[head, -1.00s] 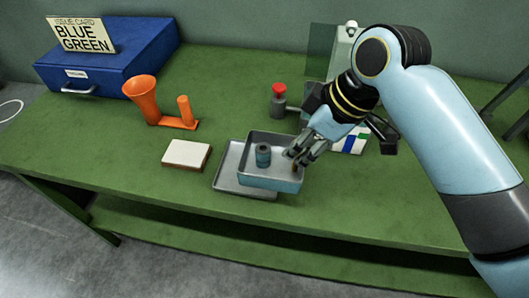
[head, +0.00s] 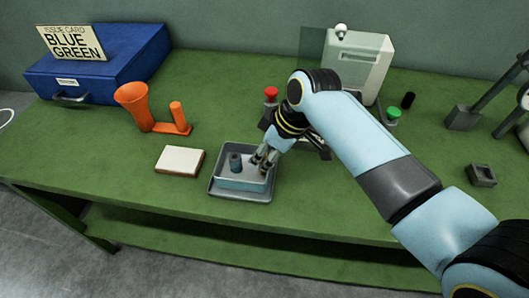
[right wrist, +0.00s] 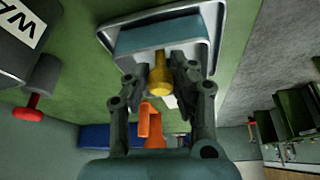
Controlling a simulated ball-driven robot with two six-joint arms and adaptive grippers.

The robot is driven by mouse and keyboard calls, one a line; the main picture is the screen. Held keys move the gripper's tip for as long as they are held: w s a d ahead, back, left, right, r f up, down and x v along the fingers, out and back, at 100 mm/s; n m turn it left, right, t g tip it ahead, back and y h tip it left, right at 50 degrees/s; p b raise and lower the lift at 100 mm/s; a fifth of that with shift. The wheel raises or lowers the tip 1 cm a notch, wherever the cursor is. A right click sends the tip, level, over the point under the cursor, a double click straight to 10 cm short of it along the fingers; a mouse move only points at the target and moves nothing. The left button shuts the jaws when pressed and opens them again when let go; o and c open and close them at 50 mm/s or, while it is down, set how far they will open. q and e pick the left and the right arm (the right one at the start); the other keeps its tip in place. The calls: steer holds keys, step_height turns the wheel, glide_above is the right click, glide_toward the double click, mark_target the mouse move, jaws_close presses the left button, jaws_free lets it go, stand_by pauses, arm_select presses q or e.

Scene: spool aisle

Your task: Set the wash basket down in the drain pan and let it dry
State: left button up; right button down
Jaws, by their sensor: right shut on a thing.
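The wash basket (head: 238,184) is a small blue-grey open tray with a dark grey cylinder (head: 235,160) standing in it. It is within the outline of the grey drain pan (head: 241,198), whose rim shows around it; I cannot tell whether it rests on the pan floor. My right gripper (head: 263,164) is at the basket's right side. In the right wrist view its fingers (right wrist: 160,80) are shut on the basket's brass knob handle (right wrist: 160,66). The basket (right wrist: 160,36) and pan rim (right wrist: 218,14) also show there. My left gripper is not in view.
A white-topped block (head: 180,161) lies left of the pan. Behind are an orange funnel stand (head: 138,108), a blue drawer box (head: 110,65) with a card, a red-knobbed device (head: 271,95) and a pale machine (head: 345,60). The green bench (head: 110,150) is clear in front.

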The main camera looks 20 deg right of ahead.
steer(key=c, duration=1.1)
jaws_free()
steer(key=shift+f, duration=0.1)
steer(key=shift+c, duration=0.2)
steer(key=v, duration=1.2)
steer(key=shift+a, duration=0.1)
